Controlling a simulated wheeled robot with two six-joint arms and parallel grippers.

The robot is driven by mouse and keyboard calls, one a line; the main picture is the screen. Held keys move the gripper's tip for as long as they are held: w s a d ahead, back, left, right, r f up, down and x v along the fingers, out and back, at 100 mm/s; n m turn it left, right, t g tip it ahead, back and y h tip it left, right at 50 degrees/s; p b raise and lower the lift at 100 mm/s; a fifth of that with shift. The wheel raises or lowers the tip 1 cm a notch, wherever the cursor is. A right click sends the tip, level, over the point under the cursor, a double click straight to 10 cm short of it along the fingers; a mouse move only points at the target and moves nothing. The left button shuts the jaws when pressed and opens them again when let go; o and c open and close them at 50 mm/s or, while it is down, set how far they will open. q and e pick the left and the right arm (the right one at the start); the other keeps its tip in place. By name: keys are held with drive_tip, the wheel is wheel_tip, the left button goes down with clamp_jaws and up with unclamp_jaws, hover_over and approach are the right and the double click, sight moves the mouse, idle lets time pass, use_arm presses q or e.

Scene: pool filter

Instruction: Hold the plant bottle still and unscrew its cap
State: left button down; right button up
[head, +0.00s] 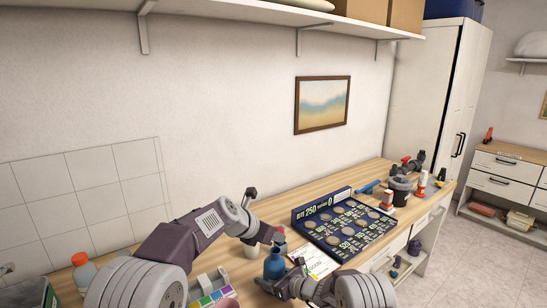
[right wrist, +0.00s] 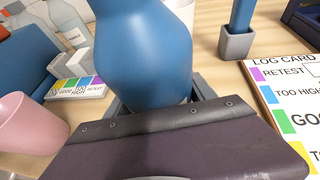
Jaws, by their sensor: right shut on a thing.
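The blue plant bottle (head: 274,264) stands upright on the wooden counter, and its rounded body fills the middle of the right wrist view (right wrist: 150,45). My right gripper (head: 277,285) comes in from the right, low on the bottle; the right wrist view shows its jaws (right wrist: 158,98) on either side of the lower body, shut on it. My left gripper (head: 272,237) reaches over from the left and is just above the bottle's top, pointing down. Its fingers are small and partly hidden, so I cannot tell their opening. The cap is not clearly visible.
A dark blue board with round discs (head: 345,226) lies right of the bottle. A log card (right wrist: 290,105) and a grey holder (right wrist: 237,42) are close by. A pink cup (right wrist: 32,125) and a colour-labelled strip (right wrist: 75,88) are on the other side. An orange-capped bottle (head: 84,272) stands at left.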

drive_tip(key=o, duration=1.6)
drive_tip(key=shift+f, duration=0.1)
drive_tip(key=v, duration=1.2)
drive_tip(key=shift+f, duration=0.1)
drive_tip(key=shift+d, duration=0.1)
